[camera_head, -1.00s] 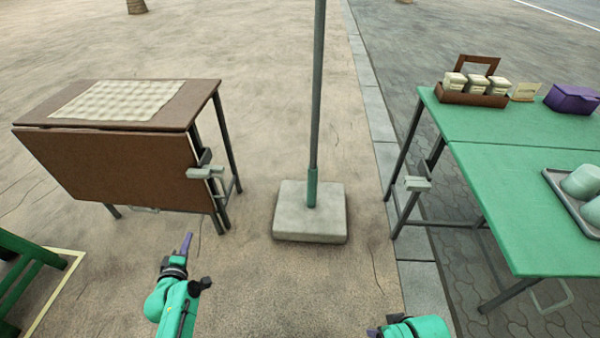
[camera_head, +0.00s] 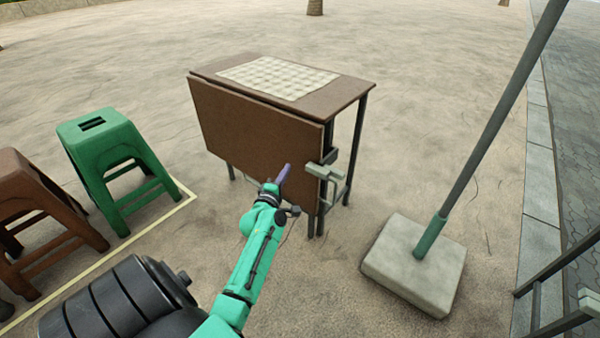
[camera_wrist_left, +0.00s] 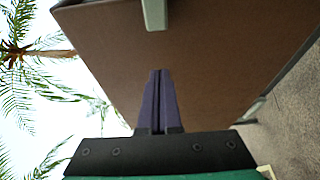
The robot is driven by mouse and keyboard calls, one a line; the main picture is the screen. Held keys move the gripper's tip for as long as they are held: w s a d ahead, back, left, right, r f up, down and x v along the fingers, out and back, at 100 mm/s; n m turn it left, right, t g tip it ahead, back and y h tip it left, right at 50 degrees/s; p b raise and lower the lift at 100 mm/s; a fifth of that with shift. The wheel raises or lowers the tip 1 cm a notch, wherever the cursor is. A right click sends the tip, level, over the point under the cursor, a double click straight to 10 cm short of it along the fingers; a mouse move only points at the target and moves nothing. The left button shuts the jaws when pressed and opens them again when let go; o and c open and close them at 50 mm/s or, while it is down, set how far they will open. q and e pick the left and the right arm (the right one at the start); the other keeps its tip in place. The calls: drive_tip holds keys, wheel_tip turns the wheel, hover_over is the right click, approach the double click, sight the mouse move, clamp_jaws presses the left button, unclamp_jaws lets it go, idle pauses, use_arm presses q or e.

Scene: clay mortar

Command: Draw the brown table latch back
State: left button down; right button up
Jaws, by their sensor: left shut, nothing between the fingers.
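The brown table (camera_head: 335,95) stands in the middle of the head view, its front leaf (camera_head: 250,125) hanging down. The grey latch (camera_head: 324,173) sits at the right edge of the leaf, by the table's leg. In the left wrist view a grey-green bar of the latch (camera_wrist_left: 154,14) shows at the top, against the brown leaf (camera_wrist_left: 215,60). My left gripper (camera_head: 284,172) is shut and empty, in front of the leaf and a little left of the latch. Its purple fingers (camera_wrist_left: 157,98) point toward the bar, apart from it. My right gripper is out of view.
A green stool (camera_head: 105,140) and a brown stool (camera_head: 30,200) stand at the left beside a pale ground line. A concrete pole base (camera_head: 415,260) stands right of the table. A checked cloth (camera_head: 278,76) lies on the tabletop. Bare ground lies between table and base.

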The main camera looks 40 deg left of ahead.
sight(305, 159)
use_arm(q)
drive_tip(key=b+x, duration=0.1)
drive_tip(key=x, duration=0.3)
drive_tip(key=shift+f, duration=0.1)
drive_tip(key=d, duration=0.3)
drive_tip(key=shift+p, duration=0.3)
drive_tip(key=shift+d, duration=0.55)
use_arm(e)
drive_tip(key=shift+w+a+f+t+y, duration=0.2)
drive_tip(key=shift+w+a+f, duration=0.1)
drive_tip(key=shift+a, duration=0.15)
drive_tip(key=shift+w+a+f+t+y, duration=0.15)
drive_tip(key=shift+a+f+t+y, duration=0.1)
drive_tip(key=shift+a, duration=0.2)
